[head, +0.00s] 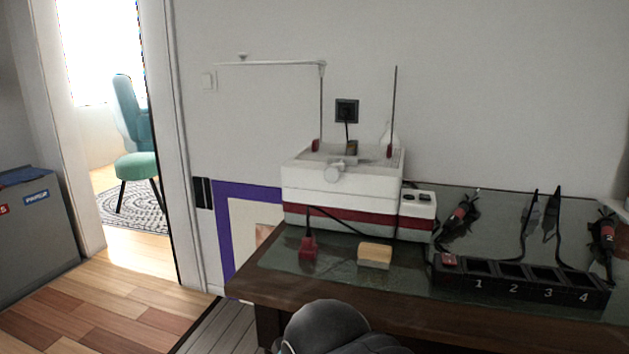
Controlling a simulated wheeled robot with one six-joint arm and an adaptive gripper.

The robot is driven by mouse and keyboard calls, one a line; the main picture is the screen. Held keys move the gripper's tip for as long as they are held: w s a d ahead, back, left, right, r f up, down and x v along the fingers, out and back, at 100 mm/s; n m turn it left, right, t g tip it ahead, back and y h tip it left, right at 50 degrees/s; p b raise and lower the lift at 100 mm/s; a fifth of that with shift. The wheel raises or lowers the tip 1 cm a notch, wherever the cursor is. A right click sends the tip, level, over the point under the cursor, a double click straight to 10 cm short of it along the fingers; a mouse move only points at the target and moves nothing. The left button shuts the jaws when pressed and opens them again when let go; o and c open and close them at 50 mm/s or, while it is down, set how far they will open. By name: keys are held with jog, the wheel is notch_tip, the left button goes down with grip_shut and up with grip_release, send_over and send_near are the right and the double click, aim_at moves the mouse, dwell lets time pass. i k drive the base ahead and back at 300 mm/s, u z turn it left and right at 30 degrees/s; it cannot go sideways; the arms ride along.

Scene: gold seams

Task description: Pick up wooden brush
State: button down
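A small tan wooden block, which looks like the wooden brush (375,254), lies on the glass-like top of the dark wooden table, near its front edge. Its bristles cannot be made out. It sits just in front of the white and red machine, with nothing on top of it. A dark grey rounded part of my arm shows at the bottom middle, below and in front of the brush. My gripper's fingers are not in view.
The white and red machine (330,190) stands behind the brush. A small red item (307,248) with a black tip is left of it. A black numbered rack (520,284) and dark tools (460,215) are to the right. The table (340,290) is bare near its front left.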

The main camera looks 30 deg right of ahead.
aim_at(372, 254)
jog(key=u, duration=1.8)
jog(key=i, duration=1.55)
jog(key=z, duration=3.9)
